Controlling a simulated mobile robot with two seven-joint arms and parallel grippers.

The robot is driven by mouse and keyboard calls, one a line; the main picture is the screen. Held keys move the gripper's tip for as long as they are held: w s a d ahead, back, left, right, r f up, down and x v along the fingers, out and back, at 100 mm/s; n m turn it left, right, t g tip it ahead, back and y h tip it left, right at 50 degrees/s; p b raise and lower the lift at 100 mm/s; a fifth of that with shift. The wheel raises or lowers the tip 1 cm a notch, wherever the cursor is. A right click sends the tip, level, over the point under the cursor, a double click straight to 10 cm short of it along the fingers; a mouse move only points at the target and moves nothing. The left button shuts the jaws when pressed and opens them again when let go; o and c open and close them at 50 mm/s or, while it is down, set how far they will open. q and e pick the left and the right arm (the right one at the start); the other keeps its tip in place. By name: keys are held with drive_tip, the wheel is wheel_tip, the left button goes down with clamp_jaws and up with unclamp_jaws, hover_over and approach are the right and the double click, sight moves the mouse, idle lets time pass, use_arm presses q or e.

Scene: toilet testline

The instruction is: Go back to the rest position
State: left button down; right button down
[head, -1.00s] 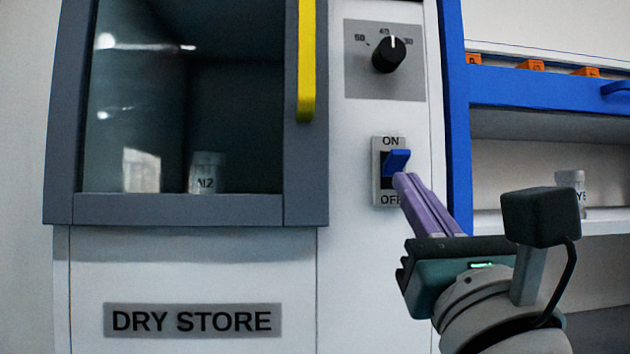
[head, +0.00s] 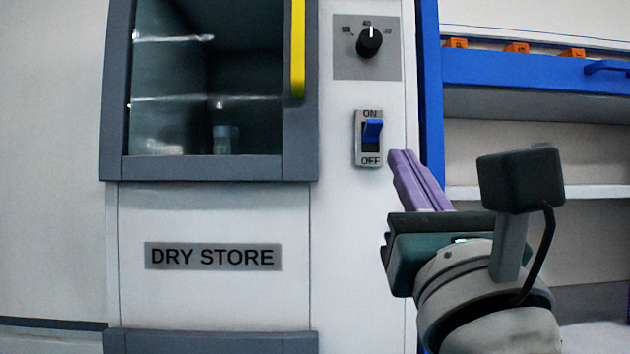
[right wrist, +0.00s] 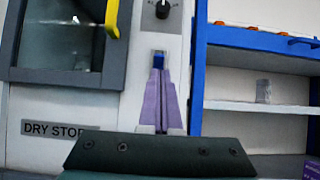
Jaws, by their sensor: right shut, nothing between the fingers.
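My right gripper (head: 402,155) has purple fingers, closed together with nothing between them. In the head view it is below and to the right of the blue switch lever (head: 373,130) on the cabinet front, apart from it in the picture. The lever points up toward ON on its grey plate (head: 359,150). In the right wrist view the closed fingertips (right wrist: 159,73) appear just below the blue lever (right wrist: 159,62). My left gripper is not in view.
The DRY STORE cabinet (head: 213,225) has a closed glass door with a yellow handle (head: 298,50) and a jar (head: 222,139) inside. A black dial (head: 369,41) sits above the switch. At right is a blue-framed shelf (head: 530,75); a jar (right wrist: 263,91) stands on it.

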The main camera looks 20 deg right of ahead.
drive_tip(key=shift+a, duration=0.1)
drive_tip(key=s+a+f+n+g+y, duration=0.2)
drive_tip(key=a+f+n+g+y, duration=0.35)
drive_tip(key=n, duration=0.75)
drive_tip(key=s+a+f+n+g+y, duration=0.25)
drive_tip(key=a+f+n+y, duration=0.55)
drive_tip(key=n, duration=0.6)
drive_tip(key=s+d+f+n+g+h, duration=0.1)
drive_tip(key=s+d+f+n+g, duration=0.15)
drive_tip(key=f+n, duration=0.2)
drive_tip(key=s+d+f+n+g+h, duration=0.1)
drive_tip(key=s+d+f+n+g, duration=0.1)
drive_tip(key=s+f+n+g, duration=0.3)
drive_tip(key=s+d+f+n+g+h, duration=0.4)
drive_tip(key=s+d+f+g+h, duration=0.1)
drive_tip(key=s+d+f, duration=0.4)
drive_tip(key=w+p+v, duration=0.2)
drive_tip(key=p+v, duration=0.8)
drive_tip(key=w+a+r+p+v, duration=0.1)
drive_tip(key=w+p+v, duration=0.1)
drive_tip(key=p+v, duration=0.8)
drive_tip(key=shift+w+r+h+p, duration=0.2)
drive_tip(key=shift+r+h+p, duration=0.15)
